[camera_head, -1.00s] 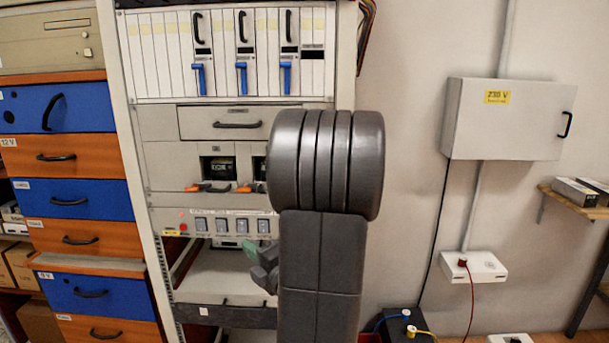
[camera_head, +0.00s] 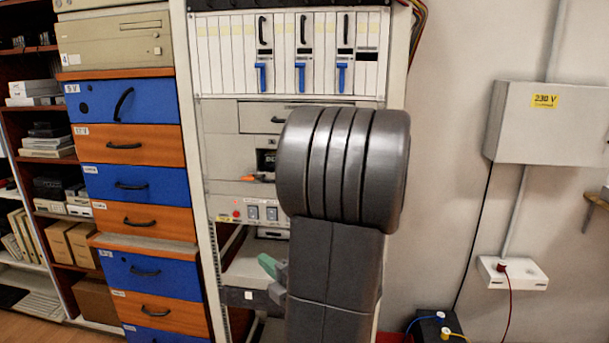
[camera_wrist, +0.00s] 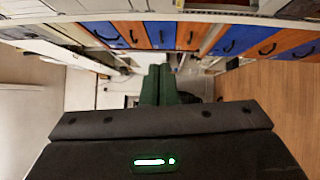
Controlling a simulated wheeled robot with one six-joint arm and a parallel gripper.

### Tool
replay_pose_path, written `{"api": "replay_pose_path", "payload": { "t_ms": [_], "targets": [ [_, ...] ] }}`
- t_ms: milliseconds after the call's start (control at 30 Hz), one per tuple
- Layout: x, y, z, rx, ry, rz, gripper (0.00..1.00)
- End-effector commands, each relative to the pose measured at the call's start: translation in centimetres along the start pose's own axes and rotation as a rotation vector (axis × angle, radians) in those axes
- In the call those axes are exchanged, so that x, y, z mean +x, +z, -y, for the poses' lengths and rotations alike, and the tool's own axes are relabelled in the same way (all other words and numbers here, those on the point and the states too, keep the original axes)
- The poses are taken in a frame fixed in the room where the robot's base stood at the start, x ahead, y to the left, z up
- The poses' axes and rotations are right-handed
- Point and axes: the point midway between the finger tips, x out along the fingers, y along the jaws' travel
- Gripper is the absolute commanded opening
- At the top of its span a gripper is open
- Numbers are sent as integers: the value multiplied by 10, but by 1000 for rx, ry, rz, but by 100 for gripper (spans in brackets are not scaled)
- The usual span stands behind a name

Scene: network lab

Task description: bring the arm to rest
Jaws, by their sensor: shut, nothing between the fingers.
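My arm stands folded in front of the equipment rack in the head view, its dark grey links covering part of the rack. My gripper (camera_head: 272,268) shows only in part there, as a greenish finger and a grey piece left of the arm. In the wrist view my gripper (camera_wrist: 160,84) has its two dark green fingers side by side, shut with nothing between them. The fingers are apart from any object that I can make out. The rest of the gripper is hidden behind my arm in the head view.
The rack (camera_head: 215,150) with blue-handled modules stands behind my arm. A blue and orange drawer cabinet (camera_head: 130,187) and shelves are at left. A 230 V wall box (camera_head: 560,125), a white socket box (camera_head: 512,273) and a black box with cables (camera_head: 436,328) are at right.

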Motion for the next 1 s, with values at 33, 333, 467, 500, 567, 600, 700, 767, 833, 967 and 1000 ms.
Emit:
{"api": "replay_pose_path", "payload": {
  "t_ms": [33, 333, 467, 500, 567, 600, 700, 767, 833, 967, 1000],
  "targets": [
    [-1, -5, 1, -23, -11, -15, 0],
    [-18, -55, 20, -309, -128, -205, 0],
    [-30, -75, 29, -444, -168, -297, 0],
    [-33, -81, 32, -486, -178, -326, 0],
    [-39, -89, 36, -549, -193, -371, 0],
    [-44, -94, 39, -591, -202, -400, 0],
    [-54, -105, 45, -692, -218, -472, 0],
    [-60, -110, 49, -746, -225, -511, 0],
    [-66, -115, 52, -801, -230, -551, 0],
    [-74, -121, 57, -875, -237, -604, 0],
    [-76, -122, 58, -889, -238, -614, 0]
  ]
}}
